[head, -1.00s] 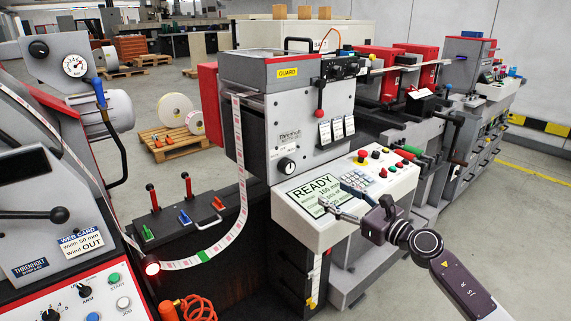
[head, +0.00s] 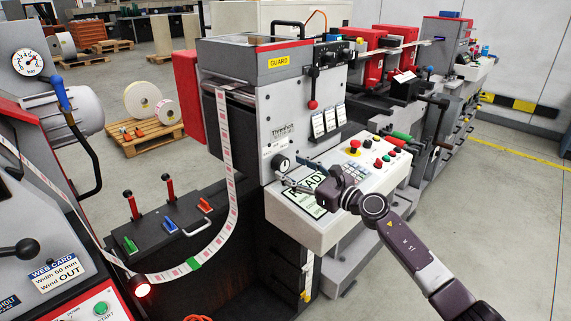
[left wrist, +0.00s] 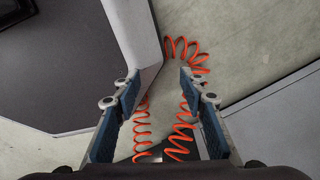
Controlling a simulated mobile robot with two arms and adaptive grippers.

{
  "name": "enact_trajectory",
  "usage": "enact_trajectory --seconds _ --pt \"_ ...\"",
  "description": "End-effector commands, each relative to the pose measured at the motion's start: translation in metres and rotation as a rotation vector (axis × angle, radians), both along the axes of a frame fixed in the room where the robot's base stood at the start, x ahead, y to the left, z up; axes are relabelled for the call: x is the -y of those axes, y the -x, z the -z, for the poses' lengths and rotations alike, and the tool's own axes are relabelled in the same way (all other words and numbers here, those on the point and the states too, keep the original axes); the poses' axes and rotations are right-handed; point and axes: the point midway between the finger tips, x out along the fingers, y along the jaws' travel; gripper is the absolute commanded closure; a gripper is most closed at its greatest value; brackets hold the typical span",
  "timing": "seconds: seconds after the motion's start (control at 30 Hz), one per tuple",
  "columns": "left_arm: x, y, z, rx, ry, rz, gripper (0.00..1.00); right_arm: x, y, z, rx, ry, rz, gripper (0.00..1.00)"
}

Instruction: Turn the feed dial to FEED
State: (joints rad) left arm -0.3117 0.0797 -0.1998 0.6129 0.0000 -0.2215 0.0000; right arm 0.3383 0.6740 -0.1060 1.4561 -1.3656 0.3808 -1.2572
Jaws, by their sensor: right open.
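A black dial on a round white plate (head: 281,162) sits low on the front of the grey machine; I take it as the feed dial, but its marks are too small to read. My right gripper (head: 292,172) is open, its fingertips at the dial's lower right, above the READY screen (head: 308,195). I cannot tell whether a finger touches the dial. My left gripper (left wrist: 160,82) is open and empty in the left wrist view and is not seen in the head view.
A label web (head: 228,160) hangs in a loop left of the dial. An orange coiled hose (left wrist: 142,125) shows around the left fingers. A red-handled lever (head: 312,103) is above the dial.

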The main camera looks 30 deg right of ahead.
Motion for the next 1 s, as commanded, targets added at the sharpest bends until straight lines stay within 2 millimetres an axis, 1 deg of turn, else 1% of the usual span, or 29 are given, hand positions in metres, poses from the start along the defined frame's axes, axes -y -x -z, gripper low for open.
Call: enact_trajectory --seconds 0.03,0.1,0.2,0.4,0.57,0.67,0.97,1.0 --pt "0.001 0.001 -0.002 -0.001 0.001 0.000 0.61 -0.004 -0.007 -0.002 0.001 -0.002 -0.001 0.46" --pt "0.001 -0.001 -0.003 0.001 0.001 0.000 0.61 -0.006 -0.015 -0.001 0.000 -0.002 0.000 0.46" --pt "0.001 -0.007 -0.004 0.008 0.002 0.000 0.61 -0.008 -0.022 -0.001 0.001 0.000 0.001 0.46" --pt "0.003 -0.021 -0.005 0.029 0.004 0.000 0.61 -0.010 -0.027 0.001 -0.001 0.001 -0.001 0.46" --pt "0.003 -0.021 -0.005 0.030 0.004 0.000 0.61 -0.010 -0.027 0.001 -0.001 0.001 -0.001 0.46" --pt "0.003 -0.021 -0.005 0.029 0.004 0.000 0.61 -0.010 -0.027 0.001 -0.001 0.001 -0.001 0.54" --pt "0.002 -0.015 -0.005 0.021 0.003 0.000 0.61 -0.010 -0.027 0.001 -0.001 0.001 -0.001 0.88" --pt "0.002 -0.015 -0.005 0.020 0.002 0.000 0.61 -0.010 -0.027 0.001 -0.001 0.001 -0.001 0.88"
